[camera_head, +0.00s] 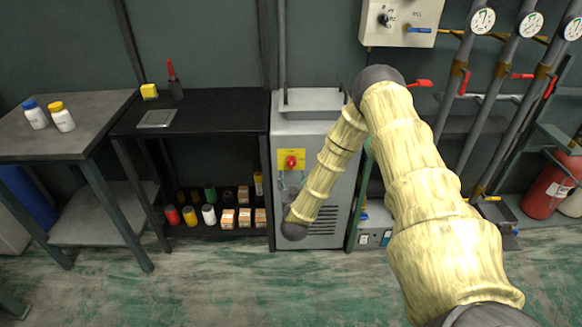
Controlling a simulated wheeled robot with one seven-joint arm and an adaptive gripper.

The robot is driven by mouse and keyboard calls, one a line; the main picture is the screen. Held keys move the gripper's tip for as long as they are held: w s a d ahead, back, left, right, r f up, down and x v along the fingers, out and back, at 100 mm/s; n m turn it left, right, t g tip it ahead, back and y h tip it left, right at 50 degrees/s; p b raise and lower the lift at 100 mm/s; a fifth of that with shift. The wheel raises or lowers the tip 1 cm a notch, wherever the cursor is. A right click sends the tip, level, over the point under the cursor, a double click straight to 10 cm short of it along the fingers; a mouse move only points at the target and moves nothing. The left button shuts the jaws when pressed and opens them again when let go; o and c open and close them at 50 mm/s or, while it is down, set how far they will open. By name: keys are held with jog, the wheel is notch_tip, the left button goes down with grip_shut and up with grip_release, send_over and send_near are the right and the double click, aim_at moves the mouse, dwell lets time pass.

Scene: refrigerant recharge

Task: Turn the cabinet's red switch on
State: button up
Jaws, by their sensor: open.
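The red switch (291,162) is a round red knob on a yellow plate (284,153). It sits on the upper front of the grey cabinet (311,131), left of centre in the picture. My gripper (290,176) is open just below the knob, with its fingers pointing up towards it. I cannot tell whether a finger touches the knob. My arm comes in from the lower right, bends at the top and drops across the cabinet's front, hiding much of its right side. The knob's exact turn position is too small to read.
A black shelf table (215,106) stands left of the cabinet, with bottles and small boxes below. A grey table (90,112) with two bottles stands farther left. A wall box (399,22), gauged pipes (504,82) and a red cylinder (545,190) are right. The front floor is clear.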

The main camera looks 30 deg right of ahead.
aim_at(292, 167)
jog(key=x, duration=0.8)
jog(key=shift+a, duration=0.1)
jog(key=shift+s, duration=0.1)
